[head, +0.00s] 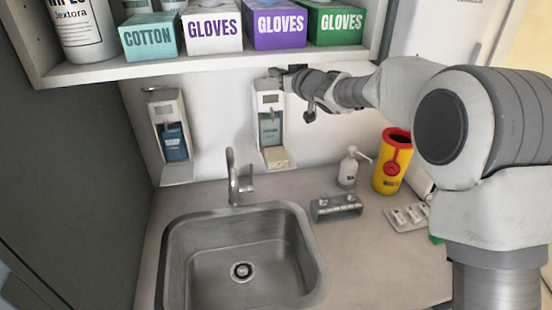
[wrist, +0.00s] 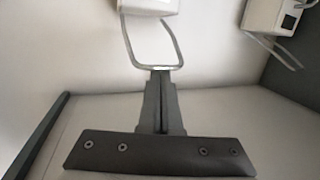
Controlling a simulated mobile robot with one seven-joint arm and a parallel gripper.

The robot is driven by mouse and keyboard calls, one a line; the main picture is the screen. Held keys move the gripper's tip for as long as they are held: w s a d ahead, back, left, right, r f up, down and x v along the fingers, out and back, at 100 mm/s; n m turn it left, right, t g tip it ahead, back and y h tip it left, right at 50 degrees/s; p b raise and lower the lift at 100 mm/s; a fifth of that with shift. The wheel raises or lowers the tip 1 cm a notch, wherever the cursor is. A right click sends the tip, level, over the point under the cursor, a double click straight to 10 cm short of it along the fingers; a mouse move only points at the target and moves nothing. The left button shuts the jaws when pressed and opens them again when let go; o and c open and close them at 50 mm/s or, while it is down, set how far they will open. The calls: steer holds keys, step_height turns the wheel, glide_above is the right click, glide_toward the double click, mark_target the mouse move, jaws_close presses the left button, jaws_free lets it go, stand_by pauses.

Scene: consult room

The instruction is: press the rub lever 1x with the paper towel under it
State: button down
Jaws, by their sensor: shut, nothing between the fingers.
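Two lever dispensers hang on the wall behind the sink: the left one (head: 168,108) holds a blue bottle, the right one (head: 268,92) a pale green bottle. I cannot read which holds rub. A pale, cream piece that looks like the paper towel (head: 278,163) lies on the tray under the right dispenser. My gripper (head: 280,74) is at the top of the right dispenser. In the wrist view my gripper (wrist: 160,76) is shut and empty, its tips at the end of the wire lever (wrist: 177,48). Whether they touch is unclear.
A shelf with glove boxes (head: 213,27) hangs close above the arm. A sink (head: 240,262) with a tap (head: 236,182) lies below. A pump bottle (head: 350,168), a yellow bin (head: 392,163) and a grey holder (head: 336,206) stand on the counter at right.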

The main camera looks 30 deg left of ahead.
step_height(320, 180, down, 5)
steer(key=b, duration=0.3)
steer(key=shift+d+r, duration=0.1)
stand_by(0.6)
steer(key=shift+r, duration=0.1)
steer(key=shift+r+p, duration=2.6)
steer(key=shift+r, duration=0.15)
steer(key=s+d+b, duration=0.4)
steer(key=s+d, duration=0.2)
steer(key=s, duration=0.1)
steer(key=shift+s+d, duration=0.15)
steer(key=shift+s, duration=0.1)
